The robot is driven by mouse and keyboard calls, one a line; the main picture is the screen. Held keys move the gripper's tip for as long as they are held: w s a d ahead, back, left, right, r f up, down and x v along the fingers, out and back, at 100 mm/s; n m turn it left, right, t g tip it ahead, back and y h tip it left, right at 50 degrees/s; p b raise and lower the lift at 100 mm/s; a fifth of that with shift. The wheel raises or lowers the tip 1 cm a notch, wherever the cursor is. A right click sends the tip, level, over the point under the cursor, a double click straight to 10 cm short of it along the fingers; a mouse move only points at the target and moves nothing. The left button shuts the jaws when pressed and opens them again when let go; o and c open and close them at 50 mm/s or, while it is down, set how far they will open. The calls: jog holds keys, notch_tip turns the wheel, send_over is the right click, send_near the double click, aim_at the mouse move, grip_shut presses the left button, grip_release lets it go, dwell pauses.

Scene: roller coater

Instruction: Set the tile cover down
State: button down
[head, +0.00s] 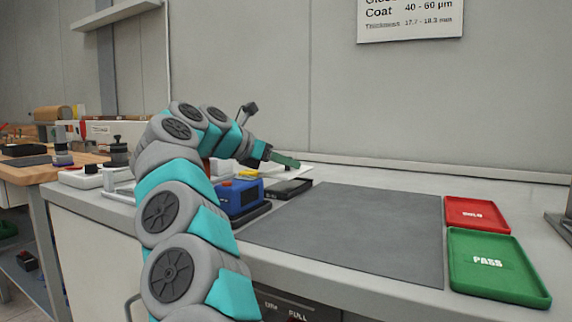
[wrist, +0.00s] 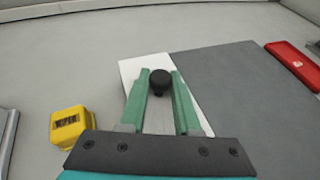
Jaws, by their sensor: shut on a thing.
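My gripper (head: 288,161) reaches over the back of the bench, left of the grey mat. In the wrist view its two green fingers (wrist: 160,82) close around a round black knob (wrist: 159,77), which I take to be the tile cover's handle. A pale grey surface shows between the fingers below the knob. A white sheet or plate (wrist: 143,66) lies beneath and around the fingertips. The cover's outline is mostly hidden by the fingers and palm, and I cannot tell whether it touches the surface below.
A dark flat block (head: 290,189) lies nearby. The grey mat (head: 345,232) is clear. Red (head: 478,214) and green PASS (head: 490,264) trays are at right.

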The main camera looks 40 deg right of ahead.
jog(key=shift+f+b, duration=0.4)
jog(key=shift+f, duration=0.2)
jog(key=c, duration=0.6)
grip_release()
jog(key=shift+r, duration=0.1)
jog(key=shift+r, duration=0.2)
jog(key=shift+r+p+v, duration=0.1)
jog(key=shift+p+v, duration=0.5)
jog(key=shift+v, duration=2.5)
jog(key=shift+r+p+v, duration=0.15)
jog(key=shift+p+v, duration=0.4)
jog(key=shift+v, duration=2.55)
jog(key=shift+d, duration=0.15)
